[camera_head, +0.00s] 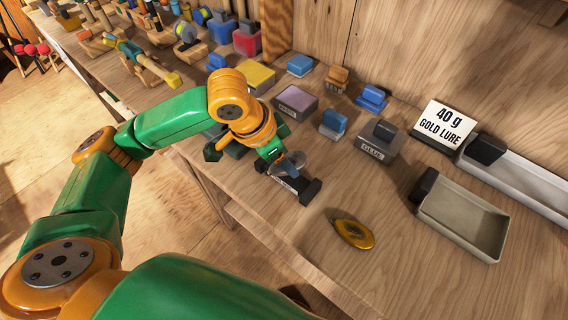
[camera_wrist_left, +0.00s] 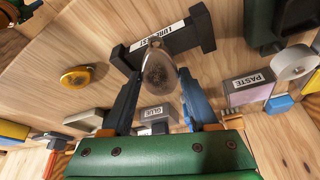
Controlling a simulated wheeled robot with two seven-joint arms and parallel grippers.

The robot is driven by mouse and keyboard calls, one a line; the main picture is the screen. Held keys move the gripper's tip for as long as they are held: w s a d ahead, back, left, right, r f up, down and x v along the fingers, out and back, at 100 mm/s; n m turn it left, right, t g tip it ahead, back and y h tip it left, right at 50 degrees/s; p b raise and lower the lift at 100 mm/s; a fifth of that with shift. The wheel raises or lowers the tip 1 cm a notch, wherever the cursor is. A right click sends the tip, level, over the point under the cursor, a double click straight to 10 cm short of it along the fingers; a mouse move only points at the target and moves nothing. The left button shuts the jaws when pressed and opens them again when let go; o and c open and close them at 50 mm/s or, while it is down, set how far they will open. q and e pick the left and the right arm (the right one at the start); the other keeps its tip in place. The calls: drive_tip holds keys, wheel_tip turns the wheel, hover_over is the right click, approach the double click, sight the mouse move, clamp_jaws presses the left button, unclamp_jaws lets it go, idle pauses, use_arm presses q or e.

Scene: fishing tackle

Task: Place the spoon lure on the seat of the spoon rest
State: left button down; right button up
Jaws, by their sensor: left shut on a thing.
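My left gripper (camera_head: 284,163) is shut on a grey, metallic spoon lure (camera_wrist_left: 158,78); in the wrist view the lure stands between the two blue fingers. The black spoon rest (camera_head: 308,191), labelled "LURE REST", sits on the bench just beside and below the gripper. In the wrist view the rest (camera_wrist_left: 193,35) lies beyond the lure, whose tip overlaps its labelled bar. Whether the lure touches the rest cannot be told. A gold oval lure (camera_head: 353,232) lies loose on the bench, right of the rest. My right gripper is not in view.
A white sign (camera_head: 444,124) reads "40 g GOLD LURE". An empty grey tray (camera_head: 463,218) and a longer tray (camera_head: 520,178) stand at the right. Several labelled blocks, including a "GLUE" box (camera_head: 377,145), stand behind the rest. The bench around the gold lure is clear.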

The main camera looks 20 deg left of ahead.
use_arm(q)
drive_tip(key=shift+w+a+f, duration=0.1)
drive_tip(key=shift+w+f, duration=0.05)
drive_tip(key=shift+f, duration=1.65)
drive_tip(key=shift+c, duration=0.9)
unclamp_jaws()
drive_tip(key=shift+f, duration=0.15)
drive_tip(key=p+v, duration=0.1)
drive_tip(key=v, duration=1.1)
drive_tip(key=shift+p, duration=0.35)
